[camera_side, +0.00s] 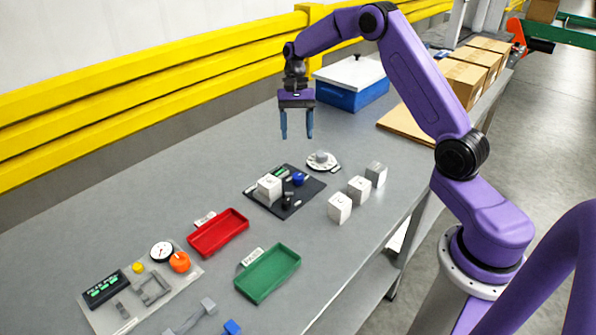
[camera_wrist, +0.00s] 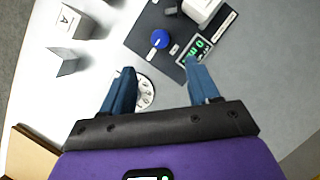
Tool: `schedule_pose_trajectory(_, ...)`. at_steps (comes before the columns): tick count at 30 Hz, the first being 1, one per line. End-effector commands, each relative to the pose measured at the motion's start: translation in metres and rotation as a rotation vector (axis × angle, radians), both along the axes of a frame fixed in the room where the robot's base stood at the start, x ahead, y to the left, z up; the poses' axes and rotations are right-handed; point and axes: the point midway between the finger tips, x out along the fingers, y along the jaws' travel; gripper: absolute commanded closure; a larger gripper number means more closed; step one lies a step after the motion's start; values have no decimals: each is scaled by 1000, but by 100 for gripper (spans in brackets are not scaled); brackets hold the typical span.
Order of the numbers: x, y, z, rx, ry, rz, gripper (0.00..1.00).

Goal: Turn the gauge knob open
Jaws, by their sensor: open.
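A grey panel (camera_side: 128,308) lies at the lower left in the side view. It carries a round white gauge (camera_side: 161,251) with an orange knob (camera_side: 180,262) beside it. A dark board (camera_side: 258,196) in the middle of the table carries a blue knob (camera_side: 299,179), also seen in the wrist view (camera_wrist: 160,39). My gripper (camera_side: 297,137) is open and empty, above the table beyond the dark board and far from the orange knob. In the wrist view its fingers (camera_wrist: 162,70) straddle free space, and the grey panel is out of that view.
A round white dial (camera_side: 321,160) sits behind the dark board. White cubes (camera_side: 340,207) stand to its right. A red tray (camera_side: 218,233) and green tray (camera_side: 268,273) lie between the board and the panel. A blue box (camera_side: 350,84) stands at the back near the yellow rail (camera_side: 150,98).

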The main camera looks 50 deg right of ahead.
Motion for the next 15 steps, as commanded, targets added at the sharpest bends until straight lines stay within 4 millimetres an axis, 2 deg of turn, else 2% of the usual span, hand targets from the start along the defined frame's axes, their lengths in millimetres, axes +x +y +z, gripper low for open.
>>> schedule_pose_trajectory(6,-12,11,-39,0,4,2,40)
schedule_pose_trajectory(15,-27,25,-87,0,3,1,40)
